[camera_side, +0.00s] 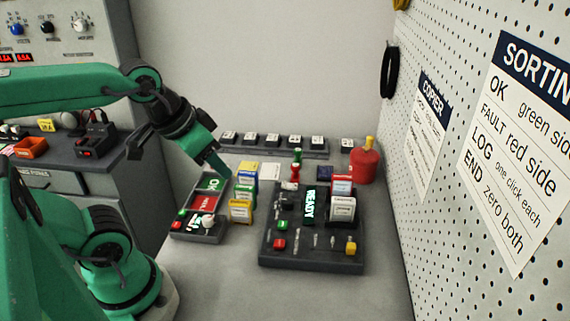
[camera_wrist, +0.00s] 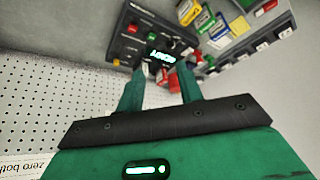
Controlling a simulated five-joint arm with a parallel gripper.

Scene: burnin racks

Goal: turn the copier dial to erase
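The copier appears to be the dark box (camera_side: 312,262) with a lit READY display (camera_side: 310,204) in the side view; it also shows in the wrist view (camera_wrist: 124,48). A small pale knob (camera_side: 289,187) at its upper left may be the dial; its pointer and any erase mark are too small to read. My gripper (camera_side: 221,171) is above the left-hand device, left of the copier and apart from it. In the wrist view my gripper (camera_wrist: 161,92) has its fingers spread with nothing held; the display shows beyond them.
A smaller device (camera_side: 205,237) with lit panels and a white knob (camera_side: 208,220) stands left of the copier. Coloured boxes (camera_side: 241,210) stand between them. A red pot (camera_side: 364,167) is behind right; a pegboard wall (camera_side: 400,230) bounds the right. The front table is clear.

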